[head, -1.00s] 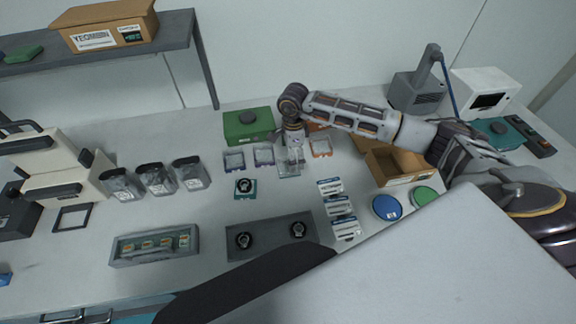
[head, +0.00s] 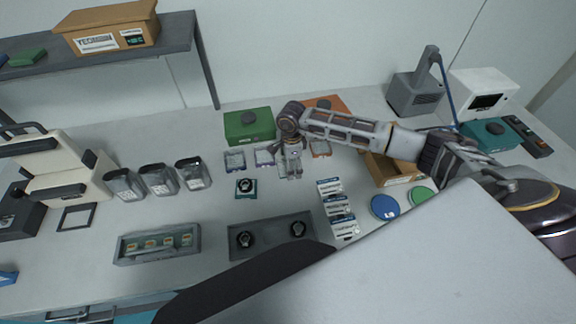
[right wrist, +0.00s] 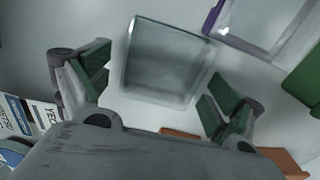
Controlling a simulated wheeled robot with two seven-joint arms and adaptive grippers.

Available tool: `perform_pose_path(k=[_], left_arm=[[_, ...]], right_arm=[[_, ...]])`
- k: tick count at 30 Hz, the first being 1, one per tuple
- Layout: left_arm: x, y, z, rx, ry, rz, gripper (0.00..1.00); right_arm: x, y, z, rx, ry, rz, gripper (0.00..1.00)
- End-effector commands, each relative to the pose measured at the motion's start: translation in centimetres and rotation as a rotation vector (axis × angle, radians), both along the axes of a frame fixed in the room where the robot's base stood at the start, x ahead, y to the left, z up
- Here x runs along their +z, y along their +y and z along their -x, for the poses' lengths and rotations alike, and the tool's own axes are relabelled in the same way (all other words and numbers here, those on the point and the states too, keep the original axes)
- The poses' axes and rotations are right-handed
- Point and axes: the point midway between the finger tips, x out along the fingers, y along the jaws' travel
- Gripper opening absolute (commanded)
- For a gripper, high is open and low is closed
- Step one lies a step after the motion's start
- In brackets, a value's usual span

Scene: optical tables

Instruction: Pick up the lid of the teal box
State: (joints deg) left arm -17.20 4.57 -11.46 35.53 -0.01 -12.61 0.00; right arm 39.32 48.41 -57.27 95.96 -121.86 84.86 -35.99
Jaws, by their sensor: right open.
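The teal box (head: 480,136) stands at the back right of the table, next to the white device. Its lid carries a dark round knob (head: 496,128), and the lid is on the box. My right arm's links pass in front of and below it in the head view. My right gripper (head: 290,172) is far to the left of the teal box, low over the table's middle. In the right wrist view the gripper (right wrist: 160,84) is open, with a clear square dish (right wrist: 165,58) between its fingers. I cannot tell whether the fingers touch the dish. My left gripper is not in view.
A green box (head: 240,128) with a dark knob and an orange box (head: 325,103) stand behind my right gripper. A brown open box (head: 392,172) lies under my right arm. A grey instrument (head: 415,95) and a white device (head: 483,92) stand at the back right.

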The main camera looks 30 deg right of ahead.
Motion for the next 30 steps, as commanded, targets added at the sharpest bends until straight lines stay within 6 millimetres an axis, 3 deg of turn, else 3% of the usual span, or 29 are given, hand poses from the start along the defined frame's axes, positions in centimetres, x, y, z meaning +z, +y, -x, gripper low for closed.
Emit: perform_pose_path(k=[6,16,30], left_arm=[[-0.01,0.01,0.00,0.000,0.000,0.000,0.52],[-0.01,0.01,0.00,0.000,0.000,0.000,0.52],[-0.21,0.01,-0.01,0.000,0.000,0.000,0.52]], right_arm=[[0.03,0.01,-0.01,0.000,0.000,0.000,0.90],[0.05,-0.01,-0.02,0.000,0.000,0.000,0.48],[0.83,0.01,-0.10,0.000,-0.002,0.000,0.47]])
